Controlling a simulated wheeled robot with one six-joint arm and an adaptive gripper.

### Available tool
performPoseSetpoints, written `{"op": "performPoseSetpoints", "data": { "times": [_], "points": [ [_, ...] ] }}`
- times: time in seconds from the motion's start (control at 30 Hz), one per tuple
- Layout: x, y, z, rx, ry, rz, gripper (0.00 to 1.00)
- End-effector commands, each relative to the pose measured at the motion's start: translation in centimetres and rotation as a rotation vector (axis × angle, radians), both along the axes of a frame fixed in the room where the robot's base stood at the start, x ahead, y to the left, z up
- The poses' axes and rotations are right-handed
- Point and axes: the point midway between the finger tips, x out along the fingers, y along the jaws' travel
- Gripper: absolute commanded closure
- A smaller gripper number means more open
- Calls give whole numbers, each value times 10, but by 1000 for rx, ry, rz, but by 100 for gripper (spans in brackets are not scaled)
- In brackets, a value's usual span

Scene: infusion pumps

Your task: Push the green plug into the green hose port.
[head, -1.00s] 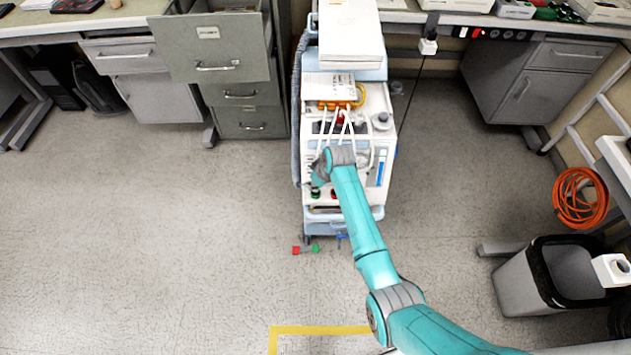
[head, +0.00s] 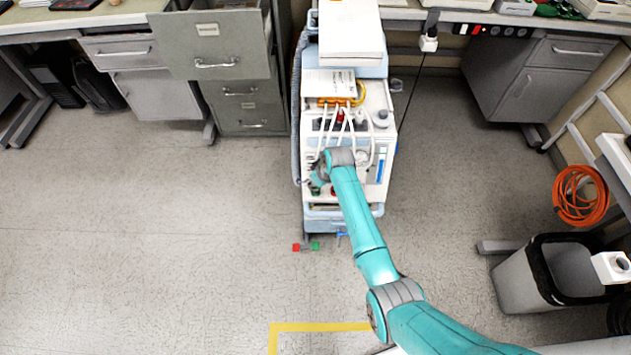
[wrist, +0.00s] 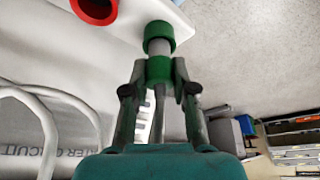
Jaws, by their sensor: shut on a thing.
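In the wrist view, my gripper (wrist: 160,85) has its two fingers closed around the green plug (wrist: 160,70). A grey section runs from the plug up to a green ring, the green hose port (wrist: 159,31), on the edge of a white panel. Plug and port are lined up end to end; I cannot tell how far the grey section goes into the port. In the head view, the green port (head: 315,190) is a small spot at the front of the machine, beside my wrist, and the plug is hidden.
A red port (wrist: 96,8) is left of the green one. White hoses (wrist: 45,105) loop on the left in the wrist view. The white machine (head: 378,140) stands on a cart. Small red and green pieces (head: 297,247) show low in front. Floor to the left is clear.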

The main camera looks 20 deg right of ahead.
Motion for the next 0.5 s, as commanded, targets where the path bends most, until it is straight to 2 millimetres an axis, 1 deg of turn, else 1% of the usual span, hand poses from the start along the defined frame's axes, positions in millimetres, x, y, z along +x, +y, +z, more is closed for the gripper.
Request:
{"op": "performPoseSetpoints", "data": {
  "times": [0.5],
  "points": [
    [0, 0, -11, 0, 0, 0, 100]
  ]
}}
